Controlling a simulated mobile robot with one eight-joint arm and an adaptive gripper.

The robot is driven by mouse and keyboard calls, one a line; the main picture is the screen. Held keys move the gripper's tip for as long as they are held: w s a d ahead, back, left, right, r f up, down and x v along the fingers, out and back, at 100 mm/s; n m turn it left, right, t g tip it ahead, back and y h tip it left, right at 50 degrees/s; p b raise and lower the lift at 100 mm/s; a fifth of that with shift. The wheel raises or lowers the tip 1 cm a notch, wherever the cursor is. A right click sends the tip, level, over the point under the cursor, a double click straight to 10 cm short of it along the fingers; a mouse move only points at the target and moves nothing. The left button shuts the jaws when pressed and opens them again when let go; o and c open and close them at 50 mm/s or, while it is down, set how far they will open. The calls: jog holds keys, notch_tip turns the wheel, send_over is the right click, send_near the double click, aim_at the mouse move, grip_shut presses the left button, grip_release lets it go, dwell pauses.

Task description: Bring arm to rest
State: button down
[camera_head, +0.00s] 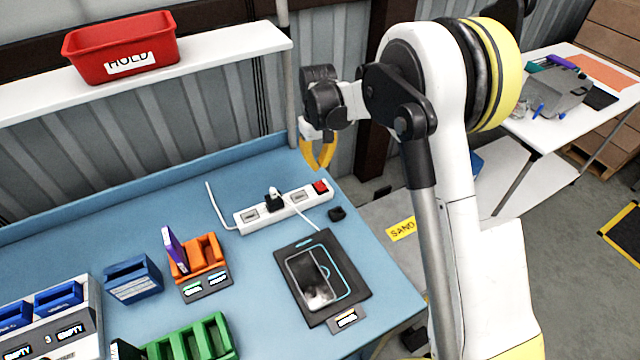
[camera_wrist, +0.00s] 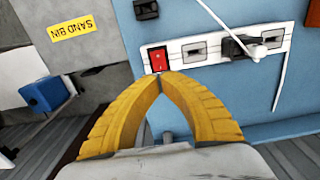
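My gripper (camera_head: 318,160) hangs at the far right edge of the blue table (camera_head: 110,240), beyond the power strip. Its yellow fingers also show in the wrist view (camera_wrist: 159,78), with the tips together and nothing visible between them. The white power strip (camera_head: 262,213) has a red switch (camera_head: 320,187) at its right end. In the wrist view the fingertips overlap the picture just below that red switch (camera_wrist: 158,60); I cannot tell the exact distance. My arm is bent, with its elbow high at the right.
A red HOLD bin (camera_head: 120,48) stands on a white shelf (camera_head: 225,44). A phone on a dark pad (camera_head: 318,278), orange rack (camera_head: 199,257), green rack (camera_head: 190,340) and blue bin (camera_head: 132,279) are on the table. A SAND BIN label (camera_head: 401,229) lies right of the table.

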jog(key=s+d+r+m+t+b, duration=0.1)
jog(key=s+d+r+t+b, duration=0.2)
jog(key=s+r, duration=0.35)
jog(key=s+d+r+m+t+b, duration=0.1)
jog(key=s+d+r+b, duration=0.2)
jog(key=s+d+r, duration=0.3)
jog(key=s+d+f+m+t+b, duration=0.1)
jog(key=s+d+f+b, duration=0.1)
jog(key=s, duration=0.6)
jog(key=s+d+f+m+t+b, duration=0.1)
jog(key=s+d+f+t+b, duration=0.1)
jog(key=s, duration=0.7)
jog(key=shift+d+f+m, duration=0.15)
jog(key=shift+f+m, duration=0.15)
jog(key=shift+f, duration=0.45)
